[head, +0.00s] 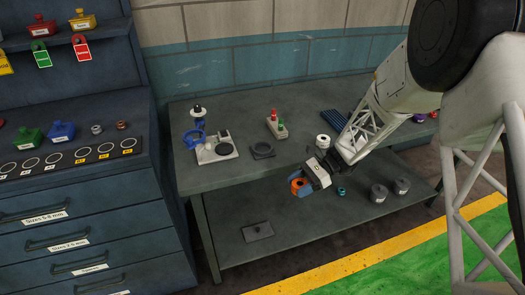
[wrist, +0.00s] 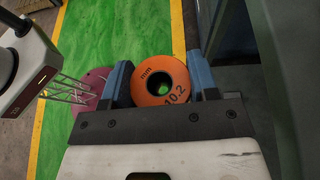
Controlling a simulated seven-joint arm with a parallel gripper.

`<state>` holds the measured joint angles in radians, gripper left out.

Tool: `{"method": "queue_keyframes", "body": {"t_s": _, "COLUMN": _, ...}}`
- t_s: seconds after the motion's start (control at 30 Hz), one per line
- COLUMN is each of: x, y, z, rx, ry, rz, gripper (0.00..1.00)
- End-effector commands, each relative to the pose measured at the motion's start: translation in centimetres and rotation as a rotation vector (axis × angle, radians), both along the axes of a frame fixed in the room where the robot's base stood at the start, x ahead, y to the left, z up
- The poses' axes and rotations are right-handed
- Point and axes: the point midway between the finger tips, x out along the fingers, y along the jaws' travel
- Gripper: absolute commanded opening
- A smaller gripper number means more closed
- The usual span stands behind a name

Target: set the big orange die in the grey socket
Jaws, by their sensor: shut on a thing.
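The big orange die (head: 299,187) is a thick ring with a round central hole. It is held in front of the workbench's front edge. In the wrist view the die (wrist: 160,78) faces the camera and reads "10.2 mm". My gripper (head: 303,190) is shut on it, with one blue finger on each side. A dark grey square block with a round recess, which looks like the grey socket (head: 263,150), sits on the benchtop, behind and left of my gripper. The recess looks empty. The socket does not show in the wrist view.
A pale machine base with a blue ring (head: 216,150) stands left of the socket. Grey cylinders (head: 379,193) and a flat plate (head: 257,231) are on the lower shelf.

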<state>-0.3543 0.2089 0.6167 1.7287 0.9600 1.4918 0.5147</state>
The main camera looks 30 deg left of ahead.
Motion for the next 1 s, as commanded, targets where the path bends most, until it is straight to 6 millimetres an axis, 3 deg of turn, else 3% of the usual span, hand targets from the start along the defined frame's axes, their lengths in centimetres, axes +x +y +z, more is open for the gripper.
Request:
{"method": "queue_keyframes", "body": {"t_s": 0.3, "x": -0.3, "y": 6.6, "z": 4.7, "rx": 0.003, "ry": -0.003, "rz": -0.283, "gripper": 0.10}}
{"method": "queue_keyframes", "body": {"t_s": 0.5, "x": 0.1, "y": 9.1, "z": 6.9, "rx": 0.001, "ry": -0.002, "rz": -0.401, "gripper": 0.10}}
{"method": "queue_keyframes", "body": {"t_s": 1.0, "x": 0.3, "y": 10.0, "z": 7.8, "rx": 0.001, "ry": -0.002, "rz": -0.449, "gripper": 0.10}}
